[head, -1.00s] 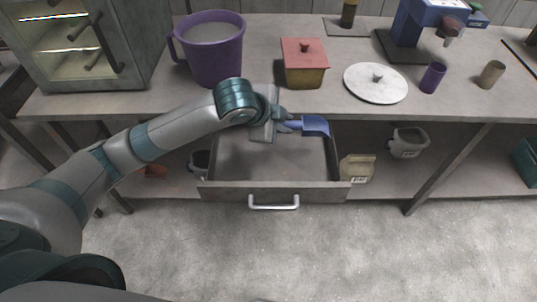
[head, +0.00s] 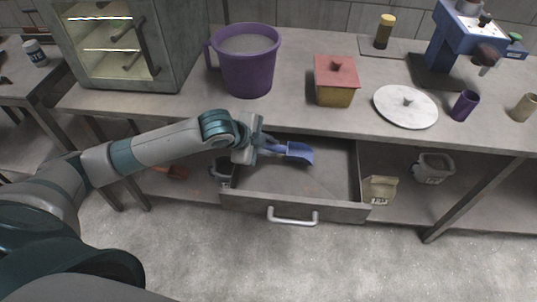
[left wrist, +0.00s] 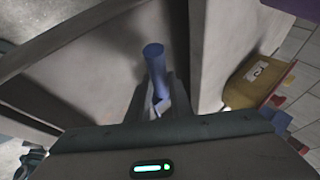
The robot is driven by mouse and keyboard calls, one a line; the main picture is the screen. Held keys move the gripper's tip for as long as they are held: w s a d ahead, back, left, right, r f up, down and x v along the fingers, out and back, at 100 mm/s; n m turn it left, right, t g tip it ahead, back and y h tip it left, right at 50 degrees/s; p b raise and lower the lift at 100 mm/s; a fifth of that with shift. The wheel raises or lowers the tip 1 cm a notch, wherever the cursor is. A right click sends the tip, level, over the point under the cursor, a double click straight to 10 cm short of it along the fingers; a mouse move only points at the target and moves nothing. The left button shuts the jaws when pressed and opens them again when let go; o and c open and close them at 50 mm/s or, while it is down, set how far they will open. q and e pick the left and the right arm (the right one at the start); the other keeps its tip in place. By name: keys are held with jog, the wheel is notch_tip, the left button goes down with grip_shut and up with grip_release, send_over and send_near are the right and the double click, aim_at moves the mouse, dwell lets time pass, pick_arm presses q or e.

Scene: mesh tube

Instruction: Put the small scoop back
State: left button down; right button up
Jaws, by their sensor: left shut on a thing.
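The small blue scoop (head: 299,152) is in the grasp of my left gripper (head: 266,143), which is shut on its handle. The scoop's handle (left wrist: 154,62) also shows in the left wrist view, between the fingers. In the head view the scoop appears over the open drawer (head: 318,203), near its back. I cannot tell whether it touches the drawer floor. The drawer is pulled out from under the counter and looks otherwise empty. My right gripper is not in view.
On the counter (head: 300,112) stand a purple mug (head: 247,72), a red-lidded yellow box (head: 335,84) and a white round lid (head: 405,108). A paper bag (head: 379,190) and a grey-white container (head: 432,168) sit on the shelf right of the drawer.

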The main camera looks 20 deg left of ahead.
pick_arm(q)
jog(key=shift+a+f, duration=0.15)
jog(key=shift+a, duration=0.15)
jog(key=shift+f, duration=2)
jog(key=shift+f, duration=0.15)
jog(key=c, duration=1.6)
grip_release()
